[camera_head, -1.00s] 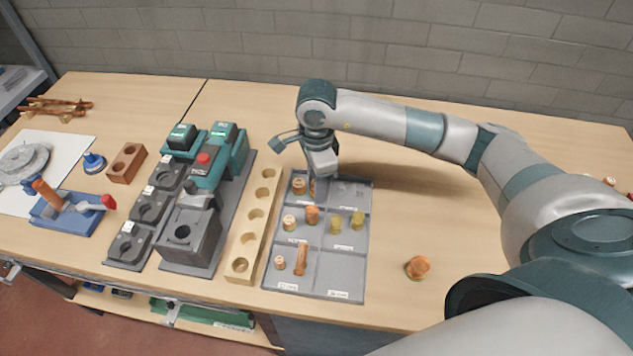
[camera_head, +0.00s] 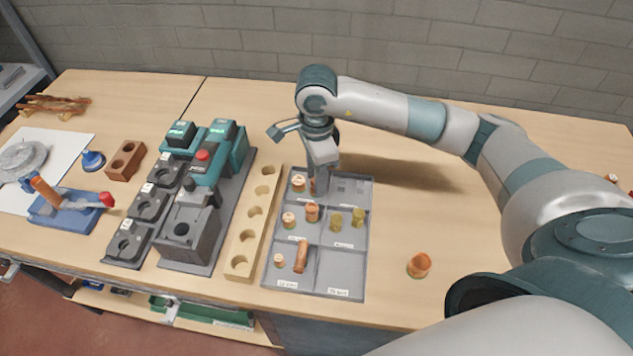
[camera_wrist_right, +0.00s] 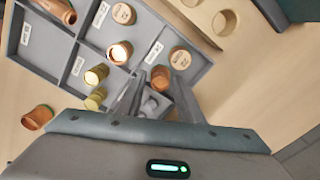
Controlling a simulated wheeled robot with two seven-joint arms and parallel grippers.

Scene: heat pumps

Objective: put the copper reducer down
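My right gripper (camera_head: 318,184) points down into the far left compartment of the grey sectioned tray (camera_head: 330,272). A small copper reducer (camera_head: 312,187) is at its fingertips, beside a round labelled copper fitting (camera_head: 298,183). In the right wrist view the reducer (camera_wrist_right: 160,77) shows between the two dark fingers (camera_wrist_right: 157,82). I cannot tell whether the fingers press on it or stand slightly apart, nor whether it rests on the tray floor. My left gripper is not in view.
Other compartments hold copper and brass fittings, such as a brass pair (camera_head: 347,219) and a copper tube (camera_head: 300,256). A wooden block with holes (camera_head: 248,225) stands left of the tray. A lone copper fitting (camera_head: 418,265) is on the open table at right.

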